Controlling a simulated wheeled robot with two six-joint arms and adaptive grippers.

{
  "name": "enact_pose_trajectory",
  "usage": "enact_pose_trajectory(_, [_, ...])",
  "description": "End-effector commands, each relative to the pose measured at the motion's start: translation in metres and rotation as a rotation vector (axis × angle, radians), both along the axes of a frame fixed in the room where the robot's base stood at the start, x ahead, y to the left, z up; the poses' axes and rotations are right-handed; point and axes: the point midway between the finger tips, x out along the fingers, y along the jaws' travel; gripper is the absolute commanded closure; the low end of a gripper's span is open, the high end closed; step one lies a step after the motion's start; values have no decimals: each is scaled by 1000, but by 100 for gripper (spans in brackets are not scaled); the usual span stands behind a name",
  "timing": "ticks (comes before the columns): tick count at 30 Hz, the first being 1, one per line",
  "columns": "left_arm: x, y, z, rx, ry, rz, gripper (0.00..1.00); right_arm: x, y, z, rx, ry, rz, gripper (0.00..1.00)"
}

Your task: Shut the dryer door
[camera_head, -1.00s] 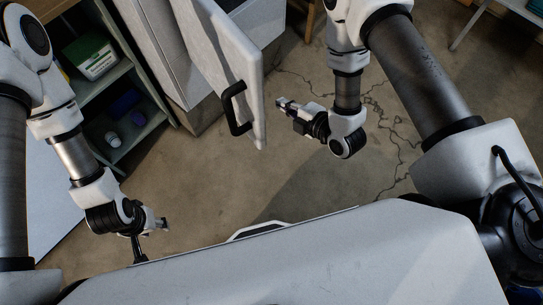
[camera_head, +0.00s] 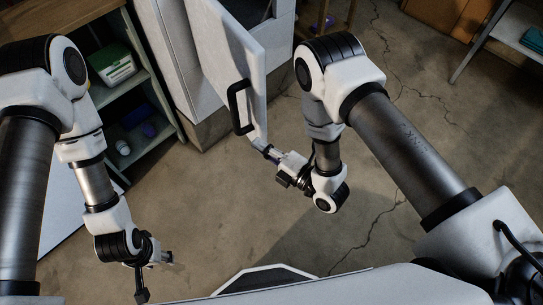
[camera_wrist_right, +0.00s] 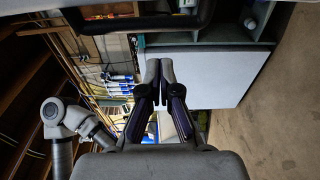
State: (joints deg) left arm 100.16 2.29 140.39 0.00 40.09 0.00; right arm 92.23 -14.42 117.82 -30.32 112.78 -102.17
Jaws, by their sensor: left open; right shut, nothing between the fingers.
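The dryer door (camera_head: 222,65) is a white panel standing open, with a black bar handle (camera_head: 238,108) near its free edge. It projects from the white dryer body (camera_head: 276,45). My right gripper (camera_head: 269,153) is shut and empty, its tips at the lower free corner of the door, below the handle; whether they touch cannot be told. Its shut fingers also show in the right wrist view (camera_wrist_right: 160,70), with a dark curved bar, likely the handle, across the top. My left gripper (camera_head: 156,274) is open and empty, low on the left, away from the door.
A grey-green shelf (camera_head: 150,100) with a green-and-white box (camera_head: 113,64) and bottles stands left of the dryer. A table (camera_head: 500,30) is at the upper right. The concrete floor (camera_head: 220,210) before the door is clear.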

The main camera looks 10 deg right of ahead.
Motion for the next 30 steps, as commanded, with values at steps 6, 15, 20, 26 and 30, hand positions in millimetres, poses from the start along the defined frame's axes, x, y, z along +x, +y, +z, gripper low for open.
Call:
enact_pose_trajectory(6, [1,0,15,0,-3,0,52,36,33,7,1,-4,1,100])
enact_pose_trajectory(15, [1,0,21,0,-2,0,52,55,1,4,1,1,-4,100])
enact_pose_trajectory(20, [1,0,21,0,-3,0,52,56,-1,4,0,0,-2,100])
enact_pose_trajectory(26, [1,0,20,0,-2,0,52,56,-1,3,0,0,-2,100])
enact_pose_trajectory(30, [1,0,17,0,-2,0,52,58,-7,2,1,-1,5,100])
